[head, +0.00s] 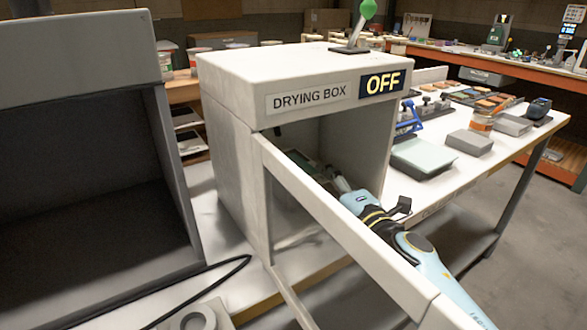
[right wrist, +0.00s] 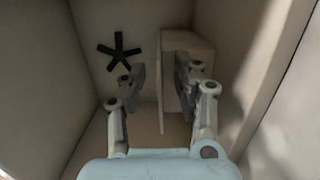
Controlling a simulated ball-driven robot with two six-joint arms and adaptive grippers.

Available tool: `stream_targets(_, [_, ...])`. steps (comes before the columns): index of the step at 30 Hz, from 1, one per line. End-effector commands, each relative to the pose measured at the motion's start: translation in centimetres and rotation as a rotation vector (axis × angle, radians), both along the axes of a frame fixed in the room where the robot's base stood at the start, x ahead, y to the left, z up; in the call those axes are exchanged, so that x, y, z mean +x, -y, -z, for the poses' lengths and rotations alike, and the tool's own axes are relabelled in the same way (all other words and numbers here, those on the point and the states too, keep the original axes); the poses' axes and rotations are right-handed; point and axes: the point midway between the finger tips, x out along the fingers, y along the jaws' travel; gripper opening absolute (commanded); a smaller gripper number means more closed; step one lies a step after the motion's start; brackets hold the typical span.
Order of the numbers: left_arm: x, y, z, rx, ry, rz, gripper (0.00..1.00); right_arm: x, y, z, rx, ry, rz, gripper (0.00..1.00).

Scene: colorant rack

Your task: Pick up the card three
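My right arm reaches into the open drying box (head: 225,105), and its gripper (head: 335,180) is inside, partly hidden by the door frame. In the right wrist view the two fingers of my right gripper (right wrist: 161,88) are apart, with a gap between them. A thin pale upright edge (right wrist: 160,85) shows in that gap; it may be a card seen edge-on, and I cannot tell whether a finger touches it. A dark greenish flat thing (head: 304,168) lies inside the box, beyond the gripper. No number three is readable. My left gripper is not in view.
The white door (head: 310,180) stands open beside my right arm. A black fan-like shape (right wrist: 120,50) is on the box's inner wall. A grey box (head: 90,130) stands at left; a table (head: 500,150) with tools is at right.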

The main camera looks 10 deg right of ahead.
Motion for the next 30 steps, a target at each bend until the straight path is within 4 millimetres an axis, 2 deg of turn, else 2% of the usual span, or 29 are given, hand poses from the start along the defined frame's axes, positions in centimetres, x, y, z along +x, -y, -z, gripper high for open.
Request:
stream_targets(3, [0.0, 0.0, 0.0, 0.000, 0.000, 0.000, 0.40, 0.0, 0.0, 0.0, 0.001, 0.000, 0.000, 0.28])
stream_targets(9, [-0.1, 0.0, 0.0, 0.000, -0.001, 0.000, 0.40, 0.0, 0.0, 0.0, 0.001, 0.000, 0.000, 0.02])
stream_targets(10, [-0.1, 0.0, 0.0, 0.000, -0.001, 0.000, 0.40, 0.0, 0.0, 0.0, 0.001, 0.000, 0.000, 0.00])
stream_targets(23, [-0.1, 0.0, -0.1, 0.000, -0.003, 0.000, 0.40, -0.1, 0.0, -0.1, 0.001, 0.000, 0.000, 0.00])
stream_targets(30, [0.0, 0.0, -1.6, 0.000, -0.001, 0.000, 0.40, 0.0, 0.0, -1.9, 0.001, 0.001, 0.000, 0.00])
